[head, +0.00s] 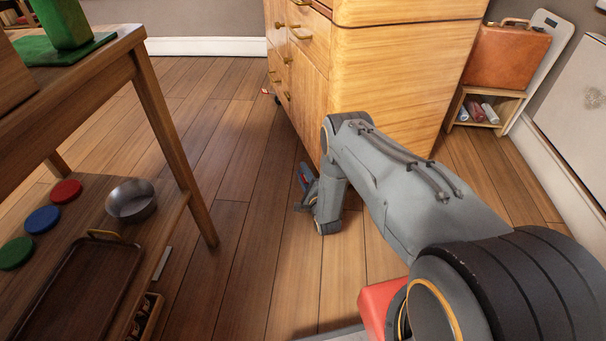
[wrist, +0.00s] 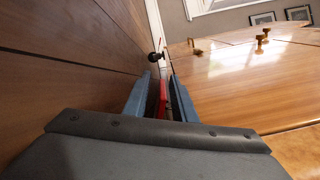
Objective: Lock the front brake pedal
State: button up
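The wooden drawer cabinet (head: 400,80) stands on casters. My gripper (head: 303,180) is low beside the cabinet's near bottom edge. In the wrist view its two blue fingers (wrist: 160,92) are apart, with a narrow red piece (wrist: 163,98) between them. The red piece looks like a caster's brake pedal; I cannot tell whether the fingers touch it. Beyond it a dark caster (wrist: 157,57) shows, with a small red bit near it. In the head view a small red pedal (head: 266,91) sits at the cabinet's far bottom corner. The near caster is hidden by my arm.
A wooden table (head: 185,165) stands on the left, its lower shelf holding a metal bowl (head: 131,198), a brown tray (head: 75,295) and coloured discs. A small shelf with a brown case (head: 507,55) stands at the right. The plank floor (head: 235,215) between table and cabinet is clear.

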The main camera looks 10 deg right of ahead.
grip_shut()
dwell(1.4)
